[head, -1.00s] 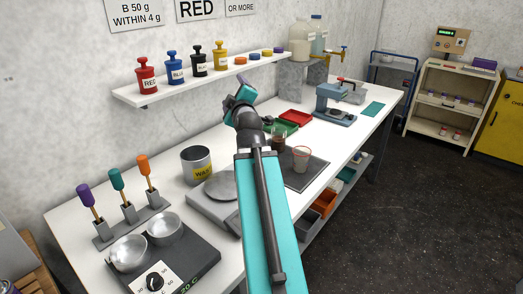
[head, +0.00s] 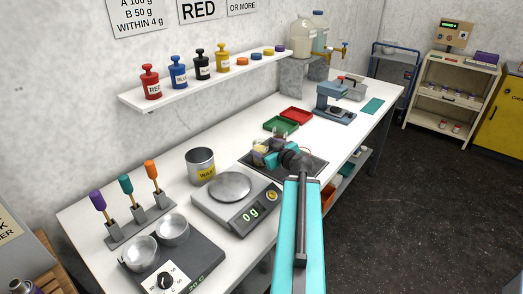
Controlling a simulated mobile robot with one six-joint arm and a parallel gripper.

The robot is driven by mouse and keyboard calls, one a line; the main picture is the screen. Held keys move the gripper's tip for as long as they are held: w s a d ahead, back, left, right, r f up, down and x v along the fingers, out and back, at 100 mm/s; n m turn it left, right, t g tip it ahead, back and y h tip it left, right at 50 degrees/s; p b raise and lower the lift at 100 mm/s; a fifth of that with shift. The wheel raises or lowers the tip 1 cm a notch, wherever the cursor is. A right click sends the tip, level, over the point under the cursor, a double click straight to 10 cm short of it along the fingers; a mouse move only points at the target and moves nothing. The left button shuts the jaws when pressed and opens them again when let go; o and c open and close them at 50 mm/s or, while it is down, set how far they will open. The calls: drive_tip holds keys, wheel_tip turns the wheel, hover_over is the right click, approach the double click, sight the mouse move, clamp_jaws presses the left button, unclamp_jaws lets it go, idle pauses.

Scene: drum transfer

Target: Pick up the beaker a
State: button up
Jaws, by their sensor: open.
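My gripper (head: 267,157) is open and low over the dark mat on the bench, with my arm reaching in from the bottom right. A small clear beaker with pale contents (head: 259,154) shows at the gripper's left side; I cannot tell whether it is between the fingers or just beside them. Part of another clear vessel (head: 281,138) shows just behind the gripper. No label is readable, so I cannot tell which one is beaker a. My wrist hides part of the mat (head: 314,166) and whatever stands behind it.
A balance (head: 234,201) reading 0 g and a wax tin (head: 200,164) stand left of the mat. A green tray (head: 281,124) and a red tray (head: 297,115) lie behind it. A blue-grey device (head: 335,103) stands farther right. The white bench front is clear.

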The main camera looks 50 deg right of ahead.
sight(265, 152)
drive_tip(key=shift+s+d+f+m+t+y+p, duration=0.15)
drive_tip(key=shift+s+d+f+m+p, duration=0.1)
drive_tip(key=shift+s+f+m, duration=0.4)
drive_tip(key=shift+s+d+f+m+t+y+p, duration=0.15)
drive_tip(key=shift+s+f+m+p, duration=0.15)
drive_tip(key=shift+s+f, duration=0.5)
drive_tip(key=shift+w+f+b, duration=0.3)
drive_tip(key=shift+w+b, duration=0.3)
drive_tip(key=shift+b, duration=1.65)
drive_tip(key=w+b, duration=0.1)
drive_tip(key=b, duration=0.2)
drive_tip(key=shift+d+f, duration=0.1)
drive_tip(key=shift+f, duration=0.05)
drive_tip(key=shift+w+d+p, duration=0.15)
drive_tip(key=shift+w+p, duration=0.2)
drive_tip(key=shift+w, duration=0.05)
drive_tip(key=shift+p+x, duration=0.6)
drive_tip(key=shift+x, duration=1.35)
drive_tip(key=shift+w+d+f, duration=0.15)
drive_tip(key=shift+w, duration=0.3)
drive_tip(key=shift+w, duration=0.1)
drive_tip(key=shift+p+x, duration=1.65)
drive_tip(key=shift+x, duration=0.9)
drive_tip(key=shift+f, duration=0.25)
